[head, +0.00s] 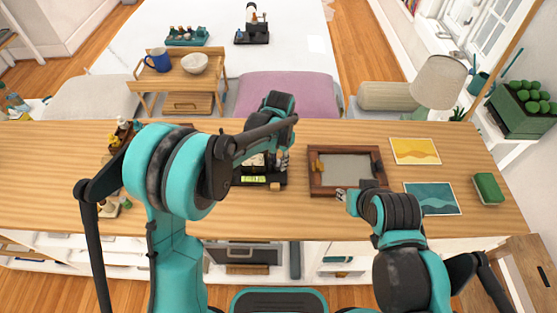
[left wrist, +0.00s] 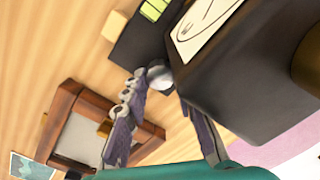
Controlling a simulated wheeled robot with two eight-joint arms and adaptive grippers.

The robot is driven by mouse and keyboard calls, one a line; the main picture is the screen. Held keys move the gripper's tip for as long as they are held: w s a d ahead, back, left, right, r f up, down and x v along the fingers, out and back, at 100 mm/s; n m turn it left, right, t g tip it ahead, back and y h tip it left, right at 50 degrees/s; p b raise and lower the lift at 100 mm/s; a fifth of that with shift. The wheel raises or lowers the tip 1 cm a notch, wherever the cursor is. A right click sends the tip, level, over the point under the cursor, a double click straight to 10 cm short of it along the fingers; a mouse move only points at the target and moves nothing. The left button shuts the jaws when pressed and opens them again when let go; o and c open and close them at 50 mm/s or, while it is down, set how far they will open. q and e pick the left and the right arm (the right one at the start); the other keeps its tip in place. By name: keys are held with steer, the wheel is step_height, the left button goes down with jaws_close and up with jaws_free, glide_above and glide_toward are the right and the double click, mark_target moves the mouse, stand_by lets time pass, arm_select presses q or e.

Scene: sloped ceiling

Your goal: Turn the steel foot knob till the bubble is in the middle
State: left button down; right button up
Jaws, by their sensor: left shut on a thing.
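A black clock-like instrument (left wrist: 245,75) with a pale dial stands on a dark base, mostly behind my left arm in the head view. A yellow-green level vial (head: 254,180) lies at its front, and it also shows in the left wrist view (left wrist: 153,9). I cannot make out where the bubble sits. The steel foot knob (left wrist: 160,77) is at the base's corner. My left gripper (head: 283,160) is shut on the knob, with its fingers on either side of it in the left wrist view (left wrist: 165,108). My right gripper (head: 342,195) hovers by the wooden tray's front edge; its jaws are unclear.
A wood-framed tray (head: 314,186) lies right of the instrument. A small wooden block (head: 275,186) sits by the base. A yellow card (head: 415,151), a teal card (head: 432,198) and a green sponge-like block (head: 488,188) lie further right. Small bottles stand at left.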

mark_target(279, 163)
arm_select(q)
steer(key=shift+n, duration=1.1)
steer(key=c, duration=1.5)
jaws_free()
step_height(279, 163, up, 12)
steer(key=shift+d+r, duration=0.1)
steer(key=shift+s, duration=0.15)
